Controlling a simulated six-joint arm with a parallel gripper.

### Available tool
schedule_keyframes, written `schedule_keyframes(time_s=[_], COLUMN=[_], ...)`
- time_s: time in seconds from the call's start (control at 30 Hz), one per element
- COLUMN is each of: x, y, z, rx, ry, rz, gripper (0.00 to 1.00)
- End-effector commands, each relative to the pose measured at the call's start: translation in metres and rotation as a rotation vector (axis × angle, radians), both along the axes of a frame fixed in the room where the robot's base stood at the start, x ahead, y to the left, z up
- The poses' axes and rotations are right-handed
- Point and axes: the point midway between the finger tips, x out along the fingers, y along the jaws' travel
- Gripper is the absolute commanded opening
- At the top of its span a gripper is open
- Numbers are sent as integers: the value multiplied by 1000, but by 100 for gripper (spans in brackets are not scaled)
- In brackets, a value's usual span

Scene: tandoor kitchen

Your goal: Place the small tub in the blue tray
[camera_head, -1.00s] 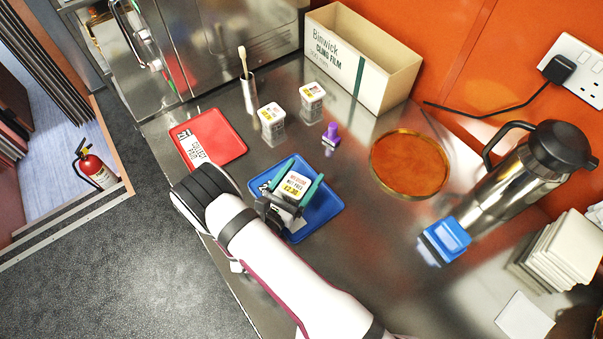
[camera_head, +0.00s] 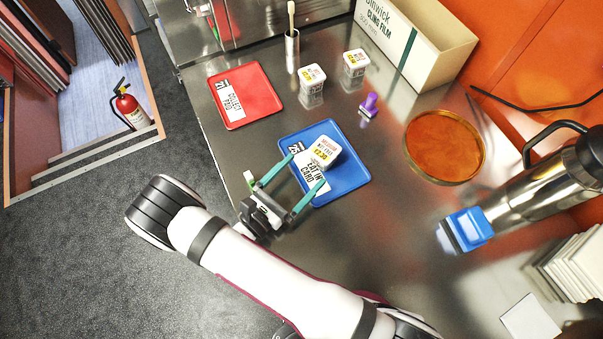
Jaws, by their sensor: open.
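The small tub (camera_head: 325,152) is white with a printed label on its lid. It rests in the blue tray (camera_head: 348,180), on top of part of a card marked "EAT IN" (camera_head: 311,180). My gripper (camera_head: 291,172) is open, with its green fingers apart and empty. It is at the lower left of the tub, pulled back from it, with the fingertips over the tray. The tub's underside is hidden from this angle.
A red tray (camera_head: 252,88) lies at upper left. Two similar tubs (camera_head: 312,74) (camera_head: 355,58), a purple stamp (camera_head: 369,102) and an amber dish (camera_head: 444,148) stand beyond the blue tray. A steel flask (camera_head: 540,178) and a blue item (camera_head: 469,228) are at right.

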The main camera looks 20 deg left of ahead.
Motion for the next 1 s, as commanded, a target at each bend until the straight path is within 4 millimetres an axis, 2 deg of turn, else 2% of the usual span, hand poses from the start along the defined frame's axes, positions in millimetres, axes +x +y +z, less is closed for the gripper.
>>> schedule_keyframes(time_s=[0.17,0.27,0.37,0.4,0.43,0.5,0.57,0.6,0.7,0.8,0.87,0.9,1.0], x=[-2,7,15,11,3,-24,-56,-78,-121,-139,-141,-141,-139], y=[-1,-21,-80,-111,-133,-177,-203,-212,-211,-195,-186,-182,-176], z=[2,24,72,92,106,132,148,157,170,180,185,188,192], rx=[5,83,287,395,480,693,898,1047,1422,1752,1902,-1922,-1884], ry=[0,-11,-44,-67,-89,-154,-230,-292,-471,-643,-720,737,732], rz=[-11,-148,-499,-681,-817,-1140,-1420,-1603,-1996,-2252,-2343,2316,2203], gripper=[100,100,100,100,100,100,100,100,100,100,100,100,100])
